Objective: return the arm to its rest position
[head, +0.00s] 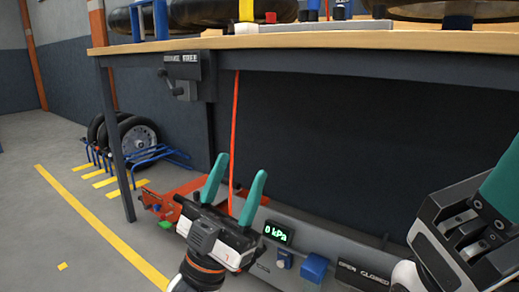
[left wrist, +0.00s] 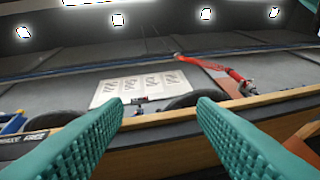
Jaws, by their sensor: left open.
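My left gripper (head: 242,164) is low in the middle of the head view, in front of the bench's dark underside. Its two teal fingers point up and stand apart with nothing between them. They also show in the left wrist view (left wrist: 160,103), spread and empty, with the wooden bench edge beyond them. My right gripper (head: 497,195) is at the right edge of the head view. Only part of its teal finger and its dark body show; the fingertips are cut off by the frame.
The wooden bench top (head: 300,40) runs overhead, with a lever (head: 182,88) under it. A red cord (head: 235,130) hangs behind my left gripper. A low grey unit has a 0 kPa display (head: 277,234) and a blue part (head: 314,267). Wheels (head: 135,138) stand left; open floor lies at left.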

